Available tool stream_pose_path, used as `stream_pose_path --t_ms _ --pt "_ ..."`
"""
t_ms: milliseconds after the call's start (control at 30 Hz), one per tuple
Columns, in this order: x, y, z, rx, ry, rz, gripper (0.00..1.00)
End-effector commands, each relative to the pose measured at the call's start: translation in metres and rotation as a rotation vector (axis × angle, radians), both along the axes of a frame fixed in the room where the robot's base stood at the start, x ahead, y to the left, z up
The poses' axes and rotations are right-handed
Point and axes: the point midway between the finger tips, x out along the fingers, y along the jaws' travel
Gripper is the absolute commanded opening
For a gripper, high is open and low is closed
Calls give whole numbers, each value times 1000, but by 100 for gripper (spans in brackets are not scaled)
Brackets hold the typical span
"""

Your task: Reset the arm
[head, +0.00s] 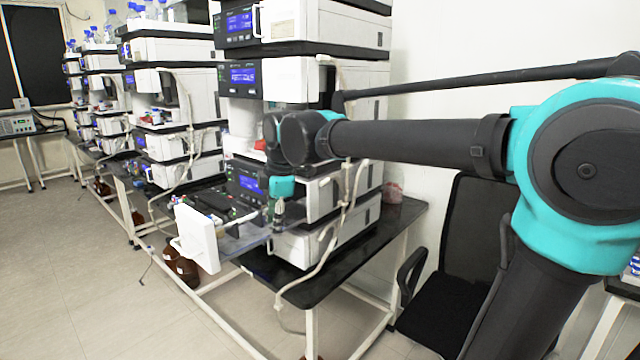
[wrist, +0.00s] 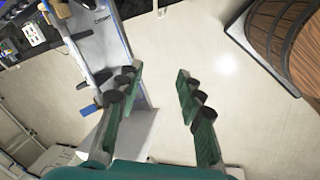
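My arm reaches from the right across the head view to the nearest instrument stack (head: 300,110). My gripper (head: 278,213) is small there and hangs down beside an open drawer (head: 240,238) with a white front panel (head: 197,239). In the wrist view my gripper (wrist: 158,75) shows two green fingers with black pads, spread apart. Only pale floor lies between them, so it is open and empty. A pale grey drawer-like piece (wrist: 100,42) lies behind the left finger. I cannot tell from the head view whether the gripper touches the drawer.
A black bench (head: 345,255) carries the stack. A black chair (head: 465,240) stands right of it, below my arm. More stacks (head: 160,90) recede to the left. Brown bottles (head: 183,268) stand on the floor. A wooden, dark-rimmed object (wrist: 282,38) is at upper right in the wrist view. Left floor is clear.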

Motion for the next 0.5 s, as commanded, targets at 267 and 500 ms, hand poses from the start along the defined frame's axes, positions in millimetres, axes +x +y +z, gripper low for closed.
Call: stream_pose_path --t_ms 267,500 --pt "3 -110 -84 104 37 -561 37" --pt "-48 -231 -184 265 62 -1256 37"
